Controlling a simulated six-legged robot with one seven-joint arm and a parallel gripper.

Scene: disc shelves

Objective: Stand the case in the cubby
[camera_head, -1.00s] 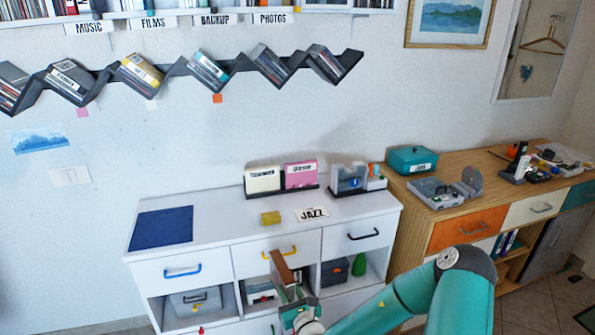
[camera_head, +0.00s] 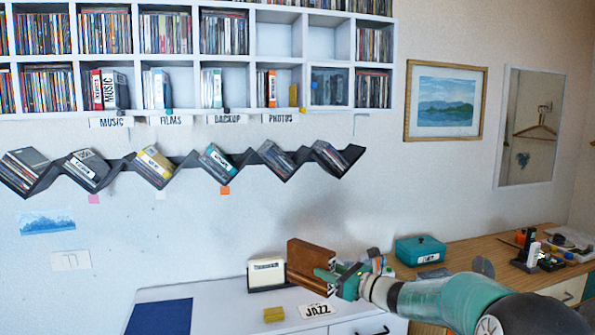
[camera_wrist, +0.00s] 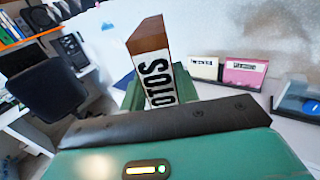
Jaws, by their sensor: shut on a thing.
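A brown case (camera_head: 312,258) is held upright, a little tilted, over the white cabinet top in the head view. In the wrist view the case (camera_wrist: 147,38) shows a white label with large black letters ending in "OTOS". My gripper (camera_head: 338,277) is shut on its lower part. The white wall shelf has open cubbies at the top. The cubby above the "PHOTOS" sign (camera_head: 281,119) is the PHOTOS cubby (camera_head: 285,72); it holds an orange and white case (camera_head: 267,88) and a small yellow block (camera_head: 293,95). The case is well below and apart from it.
A black zigzag rack (camera_head: 180,162) with slanted discs hangs between the shelf and cabinet. A teal box (camera_head: 420,250) stands to the right. Two top-row cubbies (camera_head: 277,40) look empty.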

